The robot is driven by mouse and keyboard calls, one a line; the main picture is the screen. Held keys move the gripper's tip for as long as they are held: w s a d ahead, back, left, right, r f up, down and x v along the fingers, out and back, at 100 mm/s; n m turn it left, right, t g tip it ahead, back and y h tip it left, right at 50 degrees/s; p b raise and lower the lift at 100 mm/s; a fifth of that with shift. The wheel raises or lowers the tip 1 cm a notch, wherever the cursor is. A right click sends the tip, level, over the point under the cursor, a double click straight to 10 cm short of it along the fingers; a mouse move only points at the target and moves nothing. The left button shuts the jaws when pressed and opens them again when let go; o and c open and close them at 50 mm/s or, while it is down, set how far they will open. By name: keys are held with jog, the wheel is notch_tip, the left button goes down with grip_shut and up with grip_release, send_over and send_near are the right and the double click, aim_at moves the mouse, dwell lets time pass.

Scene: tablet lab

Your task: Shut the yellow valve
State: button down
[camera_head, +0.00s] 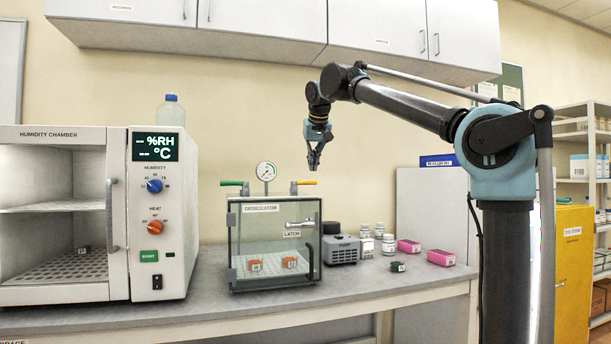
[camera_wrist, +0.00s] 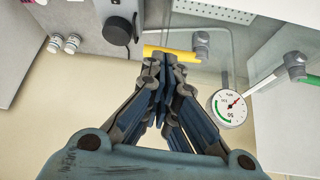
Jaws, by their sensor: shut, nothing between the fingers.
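The yellow valve handle (camera_head: 306,183) sits on top of the desiccator (camera_head: 275,206) at the right, pointing right from its stem. It also shows in the wrist view (camera_wrist: 183,55), reaching left from a grey stem. My gripper (camera_head: 314,167) is shut and empty, pointing down just above the handle's free end. In the wrist view my fingertips (camera_wrist: 164,62) overlap the handle's edge near that end; I cannot tell whether they touch it.
A pressure gauge (camera_head: 266,171) and a green valve handle (camera_head: 232,183) stand left of the yellow one. The latched glass door (camera_head: 275,235) faces front. A humidity chamber (camera_head: 159,225) is at left; a grey pump (camera_head: 341,250) and small bottles (camera_head: 388,244) are at right.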

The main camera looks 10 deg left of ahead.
jog(key=v, duration=0.8)
jog(key=shift+d+r, duration=0.2)
jog(key=shift+r, duration=0.15)
jog(key=s+d+f+m+g+h, duration=0.1)
jog(key=s+d+f, duration=0.1)
jog(key=d+f, duration=1.1)
jog(key=s+d+f+m+g+h, duration=0.1)
jog(key=s+d+f, duration=0.2)
jog(key=d+f, duration=1)
jog(key=s+d+f+m, duration=0.1)
jog(key=s+d+f, duration=0.3)
jog(key=s+f, duration=0.3)
jog(key=s+d+f+g, duration=0.1)
jog(key=s+d+f, duration=0.4)
jog(key=f, duration=1.2)
jog(key=s+d+f+m+g, duration=0.1)
jog(key=s+d+f, duration=0.4)
jog(key=s+f, duration=0.4)
notch_tip(320, 180, down, 3)
jog(key=shift+s+f+m+h, duration=0.1)
jog(key=shift+s+m+h, duration=0.2)
jog(key=shift+h, duration=0.1)
jog(key=shift+d, duration=0.15)
jog(key=shift+w+f, duration=0.2)
jog(key=shift+w, duration=0.3)
jog(key=shift+s, duration=0.1)
